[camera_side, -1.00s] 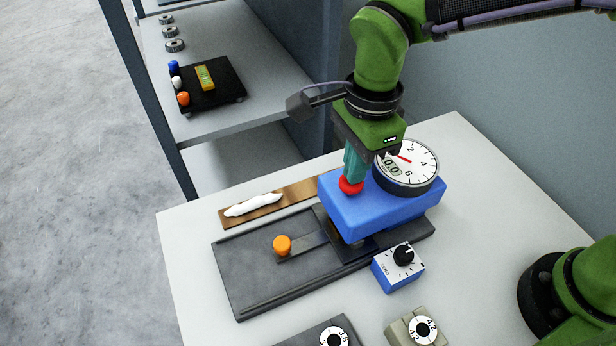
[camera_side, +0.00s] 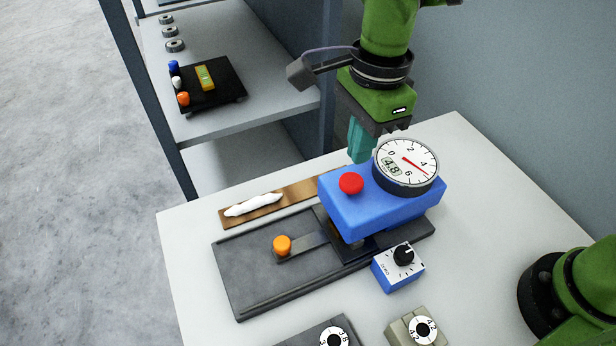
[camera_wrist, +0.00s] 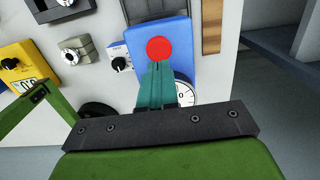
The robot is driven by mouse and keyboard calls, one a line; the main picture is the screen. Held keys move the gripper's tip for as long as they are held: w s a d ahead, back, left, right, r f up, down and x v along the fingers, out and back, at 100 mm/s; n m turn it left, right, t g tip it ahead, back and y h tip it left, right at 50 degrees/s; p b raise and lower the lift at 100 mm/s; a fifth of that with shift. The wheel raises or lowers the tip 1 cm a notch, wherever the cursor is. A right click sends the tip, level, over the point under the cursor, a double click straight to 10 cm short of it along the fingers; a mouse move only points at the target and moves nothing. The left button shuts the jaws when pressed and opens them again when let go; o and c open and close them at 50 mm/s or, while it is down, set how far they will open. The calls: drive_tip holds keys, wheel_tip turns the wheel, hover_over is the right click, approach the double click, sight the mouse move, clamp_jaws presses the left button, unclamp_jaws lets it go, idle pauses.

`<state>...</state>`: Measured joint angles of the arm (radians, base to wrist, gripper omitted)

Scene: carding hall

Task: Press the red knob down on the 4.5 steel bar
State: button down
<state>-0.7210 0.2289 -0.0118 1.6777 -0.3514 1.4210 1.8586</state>
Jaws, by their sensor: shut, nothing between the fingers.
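The red knob (camera_side: 351,183) sits on top of the blue gauge body (camera_side: 385,213); it also shows in the wrist view (camera_wrist: 158,48). The round dial (camera_side: 406,167) on that body reads 4.8, its red needle between 4 and 6. The body stands over a dark grey base (camera_side: 250,280) with a flat grey bar (camera_side: 305,244) ending in an orange knob (camera_side: 282,245). I cannot make out a 4.5 mark on any bar. My gripper (camera_side: 358,160), with teal fingers, is shut and empty, behind and above the red knob, apart from it in the side view.
A small blue box with a black dial (camera_side: 403,255) stands in front of the gauge. Blocks with round dials (camera_side: 422,329) lie at the front edge. A brown board with a white roll (camera_side: 253,204) lies behind the base. A shelf (camera_side: 235,110) stands back left.

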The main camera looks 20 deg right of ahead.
wheel_tip(320, 180, up, 9)
drive_tip(key=shift+d+f, duration=0.15)
drive_tip(key=shift+d, duration=0.05)
idle(0.7)
